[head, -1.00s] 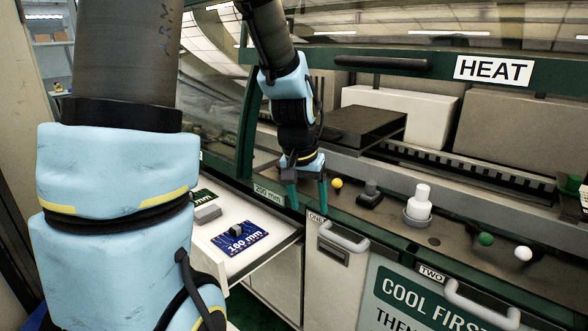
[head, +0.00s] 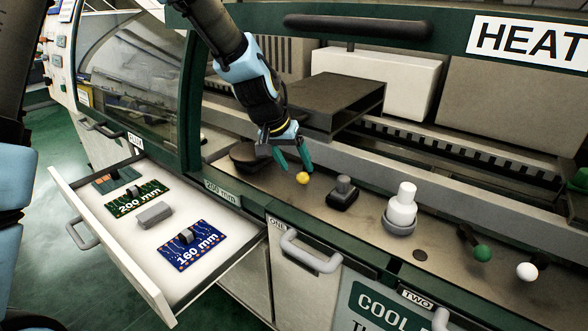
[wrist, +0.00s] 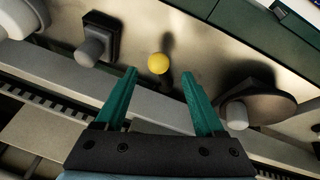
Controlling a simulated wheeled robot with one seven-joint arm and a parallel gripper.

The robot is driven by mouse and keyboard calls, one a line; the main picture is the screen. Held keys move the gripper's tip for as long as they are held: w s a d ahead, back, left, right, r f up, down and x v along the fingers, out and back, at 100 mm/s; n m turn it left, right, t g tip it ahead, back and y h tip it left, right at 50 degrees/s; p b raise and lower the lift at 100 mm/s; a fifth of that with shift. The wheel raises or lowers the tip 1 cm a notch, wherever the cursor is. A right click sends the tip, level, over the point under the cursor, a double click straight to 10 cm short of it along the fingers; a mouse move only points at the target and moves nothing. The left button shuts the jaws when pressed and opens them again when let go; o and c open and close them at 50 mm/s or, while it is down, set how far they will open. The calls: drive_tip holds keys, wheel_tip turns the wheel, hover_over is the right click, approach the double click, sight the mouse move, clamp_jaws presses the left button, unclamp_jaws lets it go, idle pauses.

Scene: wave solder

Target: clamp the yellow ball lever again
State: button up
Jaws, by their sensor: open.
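The yellow ball lever (head: 302,178) stands on the brown deck of the machine, just right of my gripper in the head view. Its yellow ball (wrist: 158,64) also shows in the wrist view, ahead of and between the two fingertips, with a dark shaft beside it. My gripper (head: 293,158) has teal fingers and is open and empty. In the wrist view the fingers of my gripper (wrist: 159,75) are wide apart, one on each side of the ball's line, and I see no contact with the ball.
A dark block with a grey knob (head: 343,190) and a white bottle (head: 402,207) stand to the right. Green (head: 482,253) and white (head: 527,271) ball levers are farther right. A dark round item (head: 248,157) is left. An open drawer (head: 150,285) holds boards.

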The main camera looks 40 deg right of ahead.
sight(301, 174)
drive_tip(key=shift+p+x, duration=0.6)
drive_tip(key=shift+x, duration=1.7)
drive_tip(key=shift+s, duration=0.15)
clamp_jaws()
drive_tip(key=shift+r, duration=0.1)
